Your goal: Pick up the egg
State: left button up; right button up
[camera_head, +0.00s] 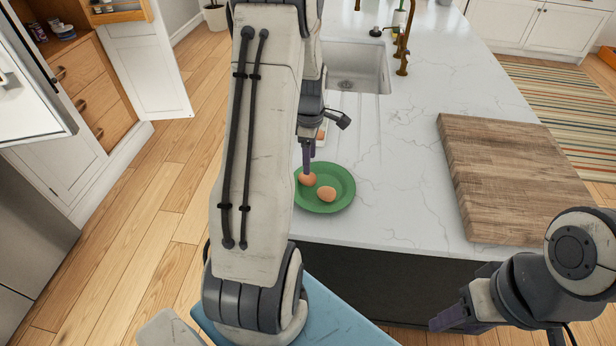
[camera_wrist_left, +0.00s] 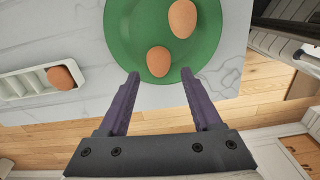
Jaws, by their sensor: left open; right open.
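Two brown eggs lie on a green plate (camera_head: 342,172) near the counter's edge: one egg (camera_head: 306,179) at the plate's left and another egg (camera_head: 327,194) towards the front. My left gripper (camera_head: 307,170) is open, pointing down over the plate's left side. In the left wrist view, the nearer egg (camera_wrist_left: 158,61) lies just ahead of and between the open fingertips (camera_wrist_left: 160,74), with no visible contact; the other egg (camera_wrist_left: 182,18) is further off. A third egg (camera_wrist_left: 61,77) sits in a white tray (camera_wrist_left: 30,84). My right gripper (camera_head: 452,319) is low at the right, empty.
A wooden cutting board (camera_head: 520,175) lies on the white counter (camera_head: 400,215) at right. A sink (camera_head: 352,68) with a brass faucet (camera_head: 404,50) is behind. My left arm hides part of the counter's left edge. The counter between plate and board is clear.

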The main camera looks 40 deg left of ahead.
aim_at(311, 175)
pick_arm(q)
notch_tip(311, 175, down, 2)
jog(key=shift+f+p, duration=0.5)
jog(key=shift+f, duration=0.05)
notch_tip(311, 175, down, 3)
jog(key=shift+w+f+p, duration=0.15)
jog(key=shift+p, duration=0.55)
jog(key=shift+f, duration=0.55)
jog(key=c, duration=0.5)
